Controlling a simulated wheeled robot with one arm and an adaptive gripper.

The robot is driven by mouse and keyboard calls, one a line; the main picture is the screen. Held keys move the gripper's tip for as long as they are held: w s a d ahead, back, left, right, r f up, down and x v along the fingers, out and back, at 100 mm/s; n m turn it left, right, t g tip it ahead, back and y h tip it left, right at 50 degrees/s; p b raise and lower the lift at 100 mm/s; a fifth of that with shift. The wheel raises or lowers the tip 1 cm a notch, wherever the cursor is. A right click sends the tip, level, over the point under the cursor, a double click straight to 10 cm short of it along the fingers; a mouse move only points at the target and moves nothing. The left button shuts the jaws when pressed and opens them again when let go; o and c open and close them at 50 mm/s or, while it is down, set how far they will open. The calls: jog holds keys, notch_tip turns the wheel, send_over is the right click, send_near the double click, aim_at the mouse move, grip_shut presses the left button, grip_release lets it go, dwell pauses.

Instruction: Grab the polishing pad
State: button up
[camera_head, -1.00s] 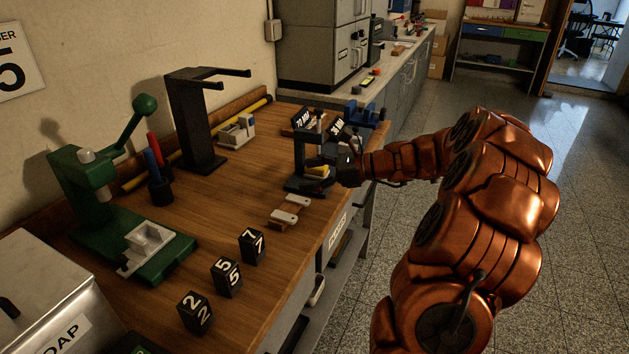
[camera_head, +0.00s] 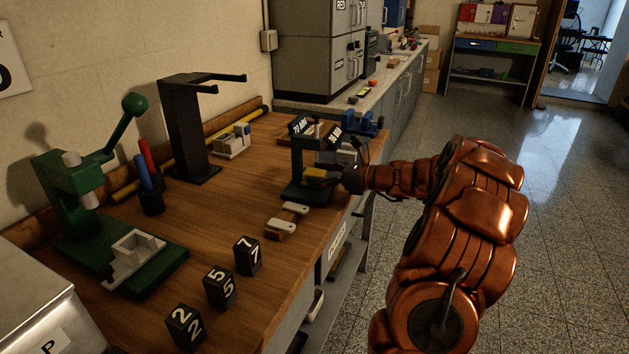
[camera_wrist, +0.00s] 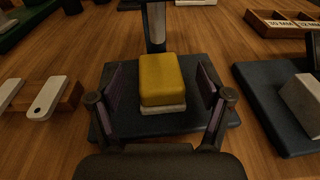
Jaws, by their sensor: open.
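The polishing pad, a yellow block with a pale underside (camera_wrist: 162,78), sits on a dark stand base (camera_wrist: 110,128) in the wrist view. In the head view the yellow pad (camera_head: 317,174) shows at the stand on the workbench. My gripper (camera_wrist: 162,90) is open, with one finger on each side of the pad and visible gaps between. In the head view my gripper (camera_head: 345,178) is at the right side of the stand, its fingers partly hard to make out.
An upright post (camera_wrist: 154,25) rises behind the pad. A second dark base with a grey block (camera_wrist: 303,98) is at right. A wooden holder with white tags (camera_wrist: 42,100) is at left. Black number blocks (camera_head: 220,288) stand nearer on the bench (camera_head: 200,235).

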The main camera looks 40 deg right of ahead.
jog(key=shift+x, duration=0.9)
